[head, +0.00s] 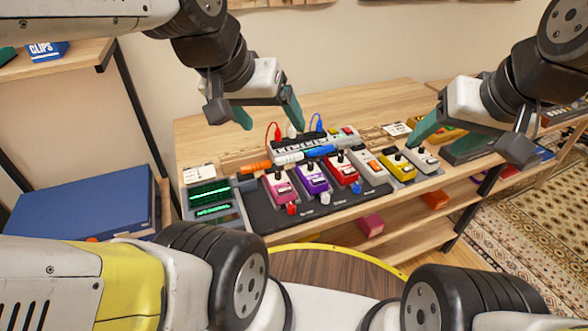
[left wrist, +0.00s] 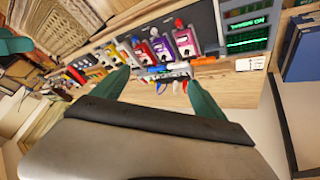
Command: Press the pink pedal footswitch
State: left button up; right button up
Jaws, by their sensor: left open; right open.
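The pink pedal (head: 279,188) is the leftmost in a row of pedals on a dark pedalboard (head: 262,218) on the wooden table. Its footswitch is the small part on the pedal's lower face (head: 284,190). In the left wrist view the pink pedal (left wrist: 183,40) is at the upper right of the row. My left gripper (head: 268,114) is open and empty above the table, behind and above the pink pedal, apart from it. Its green fingers also show in the left wrist view (left wrist: 158,90). My right gripper (head: 476,135) is open, over the right end of the table, near the grey pedal.
Purple (head: 312,178), red (head: 342,169), white (head: 370,166) and yellow (head: 398,166) pedals stand close beside it. Cables rise from a unit behind (head: 300,144). A device with green screens (head: 211,203) is at the left. The back left tabletop is clear.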

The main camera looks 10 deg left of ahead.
pick_arm(q)
grip_shut()
dwell(1.4)
